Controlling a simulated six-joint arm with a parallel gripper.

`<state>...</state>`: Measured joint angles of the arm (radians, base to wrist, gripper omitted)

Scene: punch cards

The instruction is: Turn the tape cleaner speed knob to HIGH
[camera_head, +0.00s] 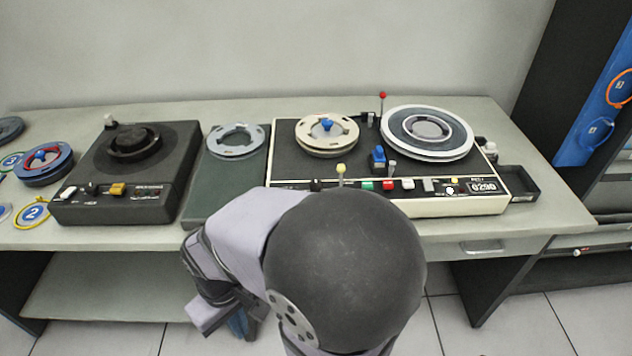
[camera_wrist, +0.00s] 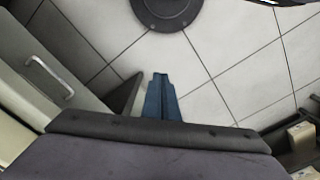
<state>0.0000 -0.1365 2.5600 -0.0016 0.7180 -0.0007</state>
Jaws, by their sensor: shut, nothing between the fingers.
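A dark grey machine (camera_head: 145,170), which looks like the tape cleaner, sits on the left part of the desk with a round hub on top. Its front edge carries a white control (camera_head: 68,192), a small black knob (camera_head: 91,188) and a yellow switch (camera_head: 118,189). The labels are too small to read, so I cannot tell the speed knob or its setting. My gripper (camera_wrist: 160,76) has blue fingers, shut and empty, pointing at the floor. In the head view the fingers (camera_head: 240,324) show partly, below the desk's front edge and well away from the machine.
A cream-edged tape deck (camera_head: 430,207) with two reels and several buttons stands right of centre; my arm hides part of its front. A grey-green panel (camera_head: 205,195) lies between the machines. Several reels lie far left. A drawer handle (camera_wrist: 49,76) shows in the wrist view.

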